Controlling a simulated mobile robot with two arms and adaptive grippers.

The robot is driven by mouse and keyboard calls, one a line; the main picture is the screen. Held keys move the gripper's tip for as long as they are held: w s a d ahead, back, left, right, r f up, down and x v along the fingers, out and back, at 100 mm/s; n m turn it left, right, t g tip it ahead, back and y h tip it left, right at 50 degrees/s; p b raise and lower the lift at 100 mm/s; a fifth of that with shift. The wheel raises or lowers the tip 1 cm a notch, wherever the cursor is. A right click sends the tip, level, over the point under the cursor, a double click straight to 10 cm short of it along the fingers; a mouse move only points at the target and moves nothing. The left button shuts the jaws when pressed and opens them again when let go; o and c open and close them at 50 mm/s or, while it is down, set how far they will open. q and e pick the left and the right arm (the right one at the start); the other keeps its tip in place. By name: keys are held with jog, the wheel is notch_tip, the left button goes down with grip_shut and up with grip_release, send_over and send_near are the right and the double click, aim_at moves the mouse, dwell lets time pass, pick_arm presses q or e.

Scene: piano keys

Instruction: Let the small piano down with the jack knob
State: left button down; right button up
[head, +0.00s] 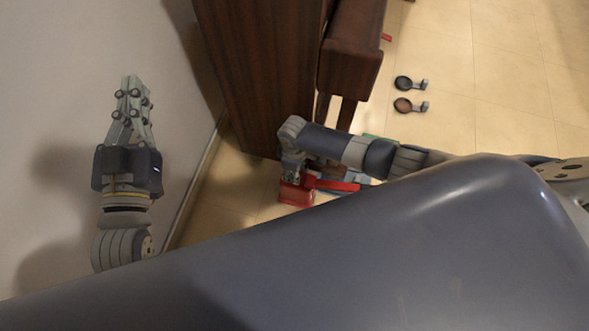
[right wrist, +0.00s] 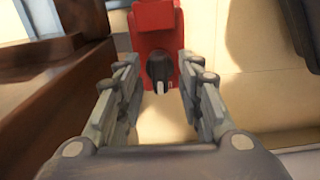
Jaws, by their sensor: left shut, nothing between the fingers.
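The small piano (head: 240,70) is dark brown wood and stands near the wall. A red jack (head: 297,192) is on the floor by its near end. In the right wrist view the red jack (right wrist: 154,15) has a dark knob (right wrist: 160,70) on it, and brown wood (right wrist: 35,95) shows on the left. My right gripper (right wrist: 160,76) is open, with its fingers on either side of the knob; no contact can be made out. My left gripper (head: 131,82) is shut and empty, raised by the wall, away from the jack.
Two round caster-like parts with metal brackets, one dark (head: 403,83) and one brown (head: 403,104), lie on the tiled floor. The white wall (head: 60,60) is close on the left. The floor (head: 500,70) at upper right is clear. My own body hides the foreground.

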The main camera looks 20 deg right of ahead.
notch_tip(320, 180, up, 12)
dwell(0.6)
